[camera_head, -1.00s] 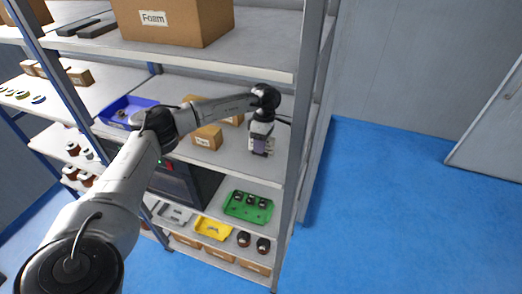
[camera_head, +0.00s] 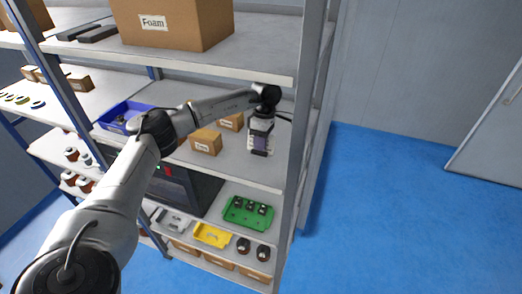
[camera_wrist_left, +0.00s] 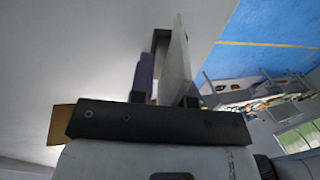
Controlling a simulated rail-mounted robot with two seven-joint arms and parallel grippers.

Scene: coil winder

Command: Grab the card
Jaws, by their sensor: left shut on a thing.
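My left gripper (camera_head: 260,149) points down over the middle shelf (camera_head: 232,168), near its right front corner. In the left wrist view the gripper (camera_wrist_left: 161,80) is shut on a thin, flat, light grey piece (camera_wrist_left: 178,62), seen nearly edge-on, which I take to be the card. A purple strip (camera_wrist_left: 145,73) stands beside it on the left, and a dark piece shows behind. I cannot tell whether the purple strip belongs to the card or the gripper. The held piece is too small to make out in the head view. My right gripper is not in view.
Small cartons (camera_head: 206,141) and a blue bin (camera_head: 124,113) stand left of the gripper. A rack post (camera_head: 290,150) rises close on its right. A large Foam box (camera_head: 172,22) sits on the shelf above. Green (camera_head: 248,213) and yellow (camera_head: 211,235) trays lie below. The blue floor is clear.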

